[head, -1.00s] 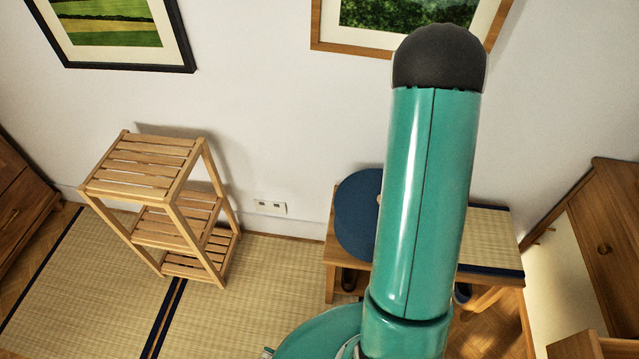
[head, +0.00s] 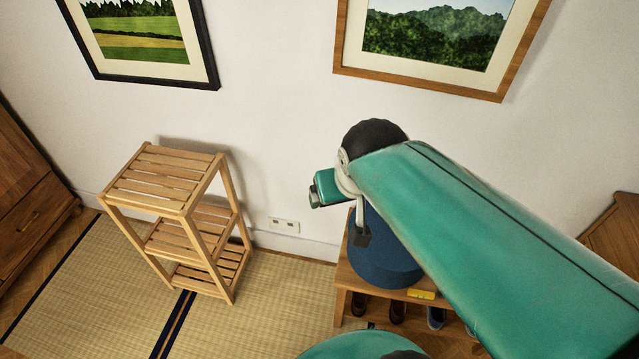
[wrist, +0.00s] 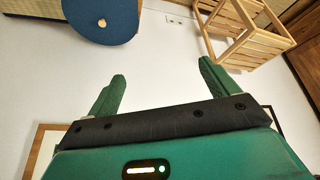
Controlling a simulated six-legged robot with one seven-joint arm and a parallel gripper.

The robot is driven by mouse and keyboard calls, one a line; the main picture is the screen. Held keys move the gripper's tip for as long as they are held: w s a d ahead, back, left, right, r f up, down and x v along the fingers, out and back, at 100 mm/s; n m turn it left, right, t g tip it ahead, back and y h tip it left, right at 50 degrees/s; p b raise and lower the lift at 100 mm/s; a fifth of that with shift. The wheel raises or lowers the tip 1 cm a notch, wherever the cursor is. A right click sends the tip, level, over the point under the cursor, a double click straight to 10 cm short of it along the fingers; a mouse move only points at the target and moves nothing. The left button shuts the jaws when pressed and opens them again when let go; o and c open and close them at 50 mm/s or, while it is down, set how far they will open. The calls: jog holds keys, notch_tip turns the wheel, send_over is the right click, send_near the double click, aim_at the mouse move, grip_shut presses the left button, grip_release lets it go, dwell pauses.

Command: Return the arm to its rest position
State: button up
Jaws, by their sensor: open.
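My green arm (head: 450,230) reaches from the lower right corner to the middle of the head view, its elbow-like dark round end (head: 375,138) in front of the white wall. My gripper (wrist: 162,78) shows in the wrist view with its two green fingers wide apart and nothing between them. The wrist view appears upside down. Both fingers are in front of bare wall and touch nothing.
A blue round thing (head: 385,262) stands on a low bench (head: 343,290) with shoes beneath, partly hidden by my arm. A slatted wooden shelf (head: 160,180) stands empty at left. Two framed pictures hang above: one dark-framed (head: 140,40), one wood-framed (head: 435,45). Tatami (head: 85,275) in front is clear.

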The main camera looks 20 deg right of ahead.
jog(key=s+a+r+n+y, duration=0.1)
jog(key=s+a+r, duration=0.1)
jog(key=s+a, duration=0.2)
jog(key=shift+a+r, duration=0.2)
jog(key=shift+r, duration=0.2)
